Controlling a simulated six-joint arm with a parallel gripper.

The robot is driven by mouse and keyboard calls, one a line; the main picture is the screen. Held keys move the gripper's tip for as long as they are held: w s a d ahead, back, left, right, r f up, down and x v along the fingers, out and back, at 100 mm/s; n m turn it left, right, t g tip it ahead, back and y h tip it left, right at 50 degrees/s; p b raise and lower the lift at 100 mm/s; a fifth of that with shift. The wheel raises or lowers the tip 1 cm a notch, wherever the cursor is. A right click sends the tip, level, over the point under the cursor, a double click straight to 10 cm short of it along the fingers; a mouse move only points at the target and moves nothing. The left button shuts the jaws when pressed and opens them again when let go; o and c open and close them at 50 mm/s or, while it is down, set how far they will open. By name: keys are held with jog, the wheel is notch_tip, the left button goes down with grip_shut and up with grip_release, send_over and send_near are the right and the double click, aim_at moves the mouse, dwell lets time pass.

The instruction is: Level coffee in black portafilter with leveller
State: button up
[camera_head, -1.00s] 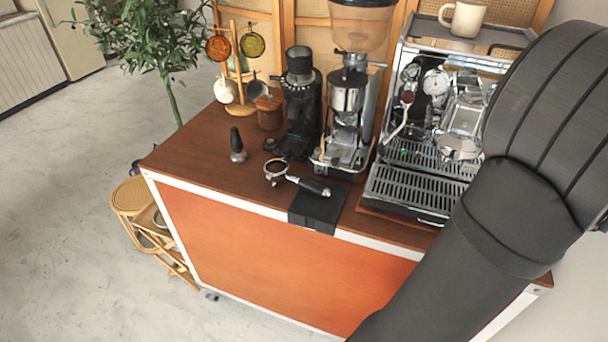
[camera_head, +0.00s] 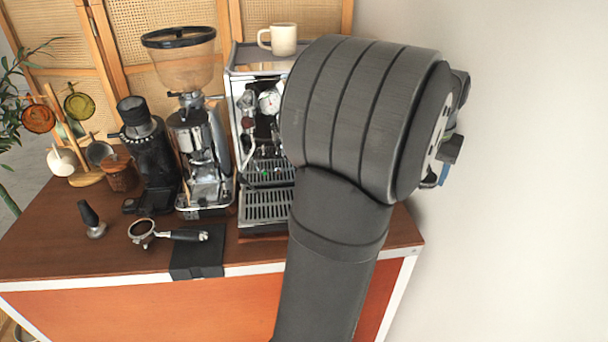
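The black portafilter (camera_head: 187,235) lies on the cart top near its front edge, handle pointing right and resting over a black mat. Its round basket (camera_head: 142,230) faces up and looks dark brown inside. An upright hand tool (camera_head: 93,221) with a black handle and metal base stands left of the basket, apart from it. I cannot tell whether it is the leveller or a tamper. My gripper's fingers do not show; my large dark arm fills the middle right and hides the end.
The black mat (camera_head: 197,262) overhangs the front edge. Behind are a black grinder (camera_head: 150,160), a chrome grinder (camera_head: 199,150) and an espresso machine (camera_head: 265,205), partly hidden by my arm. A wooden jar (camera_head: 119,174) and cup stand (camera_head: 88,179) are at left. The front left top is clear.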

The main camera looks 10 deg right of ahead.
jog(key=shift+a, duration=0.1)
jog(key=s+a+f+n, duration=0.1)
jog(key=s+a+n, duration=0.15)
jog(key=a, duration=0.85)
jog(key=s+a+f+n+y, duration=0.1)
jog(key=a+f+n, duration=0.15)
jog(key=a, duration=0.85)
jog(key=s+a+f+n, duration=0.1)
jog(key=a+n, duration=0.2)
jog(key=a, duration=0.9)
jog(key=n, duration=0.4)
send_over(143, 230)
jog(key=shift+y, duration=0.3)
jog(key=shift+s+f, duration=0.15)
jog(key=shift+f, duration=2.95)
jog(key=shift+s+f, duration=0.1)
jog(key=shift+f, duration=0.95)
jog(key=shift+n, duration=0.6)
